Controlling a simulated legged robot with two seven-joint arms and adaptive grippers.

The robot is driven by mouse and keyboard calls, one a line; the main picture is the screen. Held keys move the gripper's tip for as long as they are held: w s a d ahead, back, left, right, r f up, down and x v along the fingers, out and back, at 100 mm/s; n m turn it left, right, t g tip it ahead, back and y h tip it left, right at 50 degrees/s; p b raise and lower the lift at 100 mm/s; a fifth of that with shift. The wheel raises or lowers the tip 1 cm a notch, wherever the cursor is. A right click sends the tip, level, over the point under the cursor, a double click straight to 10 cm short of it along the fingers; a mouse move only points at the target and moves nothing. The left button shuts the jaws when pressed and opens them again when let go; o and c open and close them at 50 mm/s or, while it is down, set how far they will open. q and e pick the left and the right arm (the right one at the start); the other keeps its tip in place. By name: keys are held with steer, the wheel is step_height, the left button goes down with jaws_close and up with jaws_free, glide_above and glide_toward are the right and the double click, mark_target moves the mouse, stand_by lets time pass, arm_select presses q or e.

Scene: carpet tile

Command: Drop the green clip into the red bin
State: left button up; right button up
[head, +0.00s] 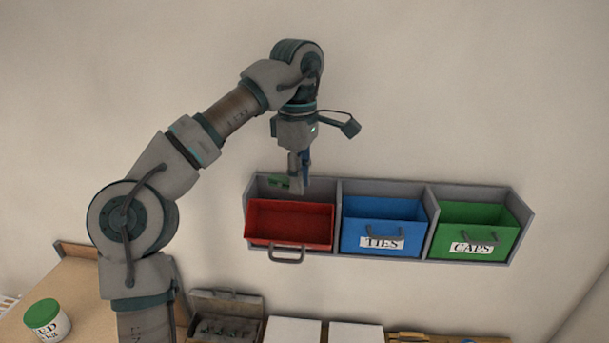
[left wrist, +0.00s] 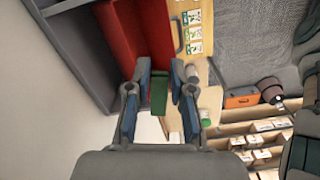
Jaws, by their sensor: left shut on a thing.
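The green clip (left wrist: 159,93) is between the fingers of my left gripper (left wrist: 159,88) in the left wrist view. The gripper is shut on the clip. The red bin is the left one of the wall rack and is tilted forward, with its inside showing. It also shows in the left wrist view (left wrist: 118,35). My right gripper is not in view.
A blue bin (head: 380,222) labelled TIES and a green bin (head: 478,228) labelled CAPS sit to the right in the grey rack (head: 431,224). Below are a grey open case (head: 227,310) and a green-lidded tub (head: 46,318). The wall above the rack is clear.

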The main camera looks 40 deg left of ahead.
arm_select(q)
steer(key=f+b, duration=0.1)
steer(key=f, duration=0.1)
steer(key=f+b, duration=0.1)
steer(key=f, duration=0.1)
steer(key=f+b, duration=0.2)
steer(key=shift+w+d+f, duration=0.1)
steer(key=shift+w, duration=0.3)
steer(key=shift+w+f, duration=0.1)
steer(key=o, duration=0.9)
steer(key=shift+c, duration=0.2)
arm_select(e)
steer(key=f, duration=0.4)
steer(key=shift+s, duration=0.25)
